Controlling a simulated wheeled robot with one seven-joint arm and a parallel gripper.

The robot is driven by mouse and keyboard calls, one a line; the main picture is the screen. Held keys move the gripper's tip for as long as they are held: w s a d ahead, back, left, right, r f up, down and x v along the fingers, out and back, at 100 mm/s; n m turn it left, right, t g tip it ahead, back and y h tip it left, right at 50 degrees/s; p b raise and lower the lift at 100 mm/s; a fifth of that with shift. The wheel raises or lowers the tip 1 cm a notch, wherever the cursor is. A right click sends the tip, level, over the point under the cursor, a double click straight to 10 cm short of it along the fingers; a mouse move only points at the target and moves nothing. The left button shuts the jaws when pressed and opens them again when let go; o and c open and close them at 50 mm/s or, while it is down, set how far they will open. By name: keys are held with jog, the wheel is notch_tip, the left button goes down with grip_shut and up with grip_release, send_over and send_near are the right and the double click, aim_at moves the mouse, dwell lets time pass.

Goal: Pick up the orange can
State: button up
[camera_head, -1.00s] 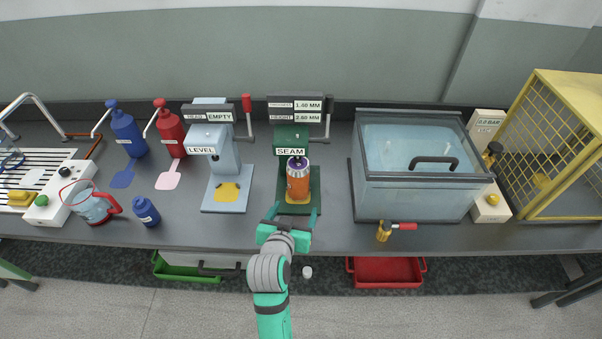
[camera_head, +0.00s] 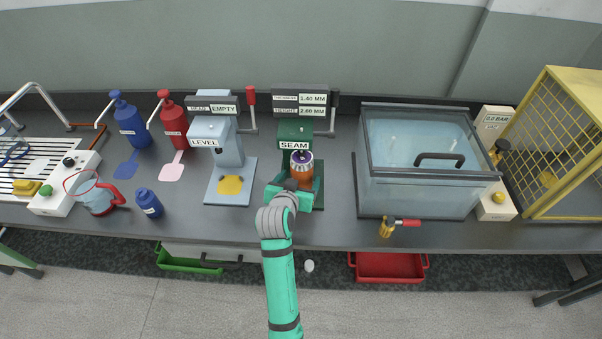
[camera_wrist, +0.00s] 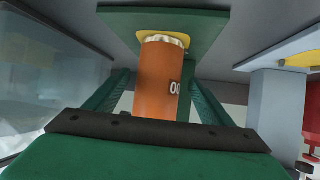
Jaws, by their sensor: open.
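The orange can (camera_head: 301,172) stands upright on the base of the green machine labelled SEAM (camera_head: 295,133). In the wrist view the orange can (camera_wrist: 160,78) fills the middle, with its rim near a yellow pad (camera_wrist: 163,38). My gripper (camera_head: 297,186) is at the can from the front, and its body hides the can's lower part in the head view. In the wrist view the two green fingers of my gripper (camera_wrist: 157,95) lie on either side of the can. They are open, and a gap shows on the left side.
A pale blue machine labelled LEVEL (camera_head: 220,150) stands close on the left. A lidded glass tank (camera_head: 420,190) stands to the right, with a small red-handled tool (camera_head: 397,224) before it. A blue jar (camera_head: 148,203) and a jug (camera_head: 95,197) stand further left.

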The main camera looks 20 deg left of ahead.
jog(key=shift+x, duration=1.45)
jog(key=shift+d, duration=0.2)
jog(key=shift+a+r, duration=0.1)
jog(key=c, duration=1.7)
